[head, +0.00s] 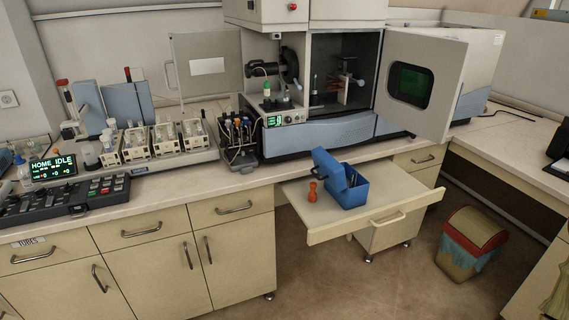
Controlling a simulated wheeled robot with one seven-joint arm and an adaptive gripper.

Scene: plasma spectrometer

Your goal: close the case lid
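A small blue case (350,196) stands on a pull-out board below the bench, in the head view. Its blue lid (327,167) is raised, tilted up at the left and back side of the case. Something dark shows at the mouth of the case, too small to make out. My gripper is not in view.
The pull-out board (335,230) has free room at the front and right. An orange object (312,191) stands just left of the case. The spectrometer (340,135) is behind, its right door (425,83) swung open. A bin (470,243) stands on the floor at right.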

